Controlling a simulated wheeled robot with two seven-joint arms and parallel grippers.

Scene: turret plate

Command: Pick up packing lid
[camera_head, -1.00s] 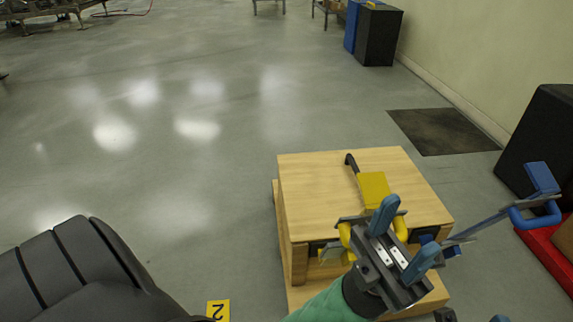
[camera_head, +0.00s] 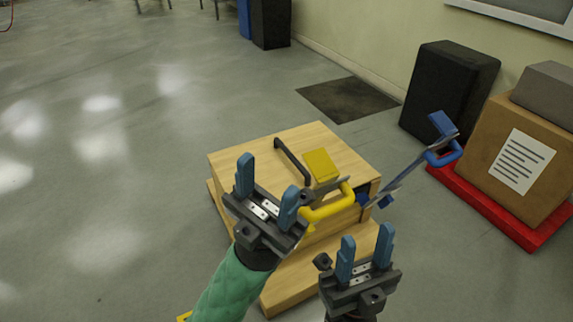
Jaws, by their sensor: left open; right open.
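The packing lid (camera_head: 320,139) looks like the pale wooden top of a wooden box, with a dark bar handle (camera_head: 290,159) on it. My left gripper (camera_head: 267,178) is open and empty. It overlaps the near left part of the lid in the picture, just left of the handle's near end. I cannot tell its height above the lid. My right gripper (camera_head: 366,235) is open and empty, in front of the box's near right side. Both arms hide parts of the box front.
A yellow-handled fitting (camera_head: 328,205) and a blue-handled fitting (camera_head: 443,155) stick out at the box's near and right sides. A red pallet (camera_head: 490,205) with a cardboard box (camera_head: 515,150) stands at right, beside a black case (camera_head: 450,90). The floor at left is clear.

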